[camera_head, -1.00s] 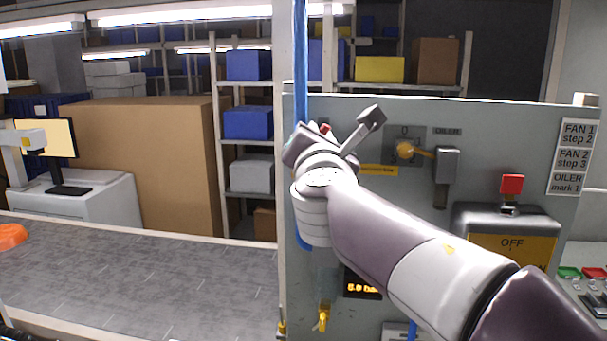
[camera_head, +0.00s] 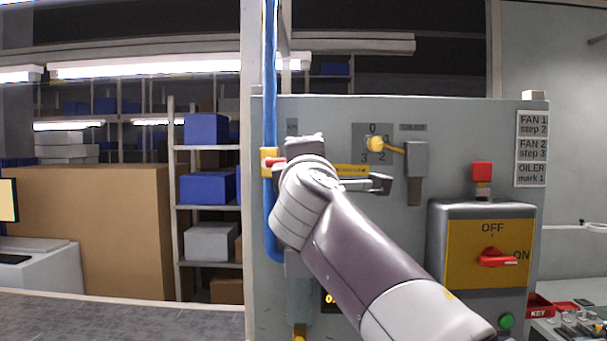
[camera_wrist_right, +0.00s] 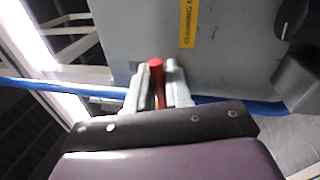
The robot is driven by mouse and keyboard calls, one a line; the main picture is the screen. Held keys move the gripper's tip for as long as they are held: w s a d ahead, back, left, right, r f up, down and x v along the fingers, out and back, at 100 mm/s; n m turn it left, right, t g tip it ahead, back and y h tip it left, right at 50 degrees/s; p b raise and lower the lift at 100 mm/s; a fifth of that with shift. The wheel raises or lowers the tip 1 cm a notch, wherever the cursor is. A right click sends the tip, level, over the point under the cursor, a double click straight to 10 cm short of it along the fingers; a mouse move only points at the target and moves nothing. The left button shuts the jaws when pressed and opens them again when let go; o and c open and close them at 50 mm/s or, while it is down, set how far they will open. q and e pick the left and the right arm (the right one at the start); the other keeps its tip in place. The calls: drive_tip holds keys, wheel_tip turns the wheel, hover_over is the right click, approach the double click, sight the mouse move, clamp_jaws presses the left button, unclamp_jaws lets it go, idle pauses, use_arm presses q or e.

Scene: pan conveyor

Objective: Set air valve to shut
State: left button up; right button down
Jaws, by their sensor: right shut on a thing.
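The air valve is a yellow body (camera_head: 268,153) on the vertical blue pipe (camera_head: 270,90) at the left edge of the grey panel. Its red handle (camera_head: 277,162) shows beside my right wrist and points sideways, across the pipe. In the right wrist view the red handle (camera_wrist_right: 157,78) stands between the two fingers of my right gripper (camera_wrist_right: 160,82), which are shut on it. There the blue pipe (camera_wrist_right: 55,88) runs sideways behind the fingers. In the head view my right wrist hides the fingertips and part of the valve. My left gripper is in neither view.
The grey panel (camera_head: 340,108) carries a yellow-knobbed dial (camera_head: 375,144), an oiler lever (camera_head: 416,160), a red button (camera_head: 482,172) and a red OFF/ON switch (camera_head: 497,258). A conveyor (camera_head: 120,315) lies at lower left. Shelves with boxes stand behind.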

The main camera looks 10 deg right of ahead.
drive_tip(key=shift+f+m+b, duration=0.7)
drive_tip(key=shift+m+b, duration=0.05)
drive_tip(key=shift+m, duration=0.15)
drive_tip(key=shift+w+h, duration=0.1)
drive_tip(key=shift+h, duration=0.2)
drive_tip(key=c, duration=1.3)
unclamp_jaws()
drive_tip(key=shift+c, duration=0.2)
drive_tip(key=shift+o, duration=0.6)
drive_tip(key=shift+s+d+r, duration=0.1)
drive_tip(key=shift+s+r, duration=0.05)
drive_tip(key=shift+s, duration=0.2)
drive_tip(key=b+v, duration=0.5)
drive_tip(key=v, duration=0.7)
drive_tip(key=shift+s, duration=0.4)
